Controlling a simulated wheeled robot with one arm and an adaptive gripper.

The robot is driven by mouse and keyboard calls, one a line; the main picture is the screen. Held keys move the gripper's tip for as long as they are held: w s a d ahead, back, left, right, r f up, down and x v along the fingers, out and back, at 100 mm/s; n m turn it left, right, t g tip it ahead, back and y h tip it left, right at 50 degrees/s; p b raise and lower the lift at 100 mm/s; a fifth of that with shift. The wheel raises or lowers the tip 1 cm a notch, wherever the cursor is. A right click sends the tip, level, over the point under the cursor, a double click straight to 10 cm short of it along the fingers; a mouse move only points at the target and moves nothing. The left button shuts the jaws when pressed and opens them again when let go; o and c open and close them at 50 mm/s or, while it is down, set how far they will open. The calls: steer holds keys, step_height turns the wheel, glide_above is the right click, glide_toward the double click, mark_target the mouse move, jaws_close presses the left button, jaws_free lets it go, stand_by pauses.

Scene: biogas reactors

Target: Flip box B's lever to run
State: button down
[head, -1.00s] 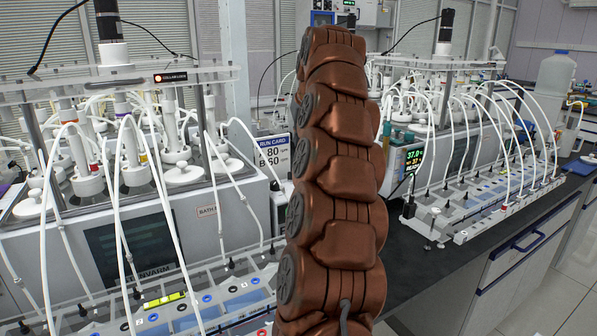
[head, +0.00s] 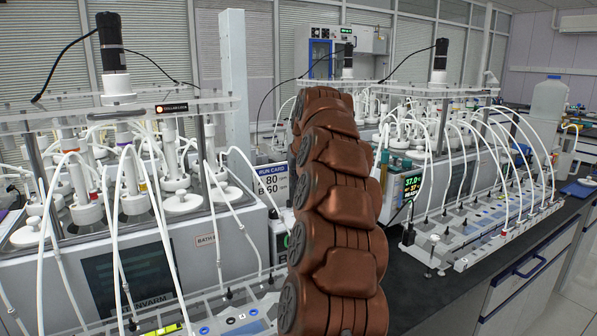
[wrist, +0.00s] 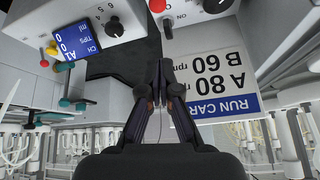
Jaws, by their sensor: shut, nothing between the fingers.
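My gripper (wrist: 165,78) shows in the wrist view with its dark fingers together and nothing between them. Beyond the fingertips, at the top edge, is a pale box (wrist: 190,16) with a black dial (wrist: 215,5), a red cap (wrist: 157,5) and a small dark stem (wrist: 167,27). The fingertips appear apart from it. I cannot read a letter on this box, nor tell whether the stem is its lever. The run card (wrist: 215,75) appears upside down right of the fingers, reading A 80 rpm, B 60 rpm. In the head view my arm hides my gripper.
A unit with a blue display (wrist: 85,38) and dial stands left of my gripper. In the head view, reactor rigs with white tubes stand left (head: 120,100) and right (head: 440,95). The run card (head: 273,184) stands between them.

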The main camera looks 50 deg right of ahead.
steer(key=x, duration=0.3)
steer(key=shift+f, duration=0.1)
steer(key=shift+s+a+f, duration=0.1)
steer(key=shift+f, duration=0.05)
steer(key=shift+s+a+p, duration=0.15)
steer(key=shift+s+p, duration=0.15)
steer(key=shift+s+a+f, duration=0.15)
steer(key=shift+s+a, duration=0.2)
steer(key=shift+s, duration=0.05)
steer(key=shift+s+a, duration=0.2)
steer(key=shift+s, duration=0.25)
steer(key=shift+s+a+f, duration=0.1)
steer(key=shift+s+a, duration=0.15)
steer(key=shift+s, duration=0.1)
steer(key=shift+s+f+b, duration=0.1)
steer(key=shift+b, duration=0.2)
steer(key=shift+s+a+t+b, duration=0.1)
steer(key=shift+t+b, duration=0.2)
steer(key=shift+b, duration=0.1)
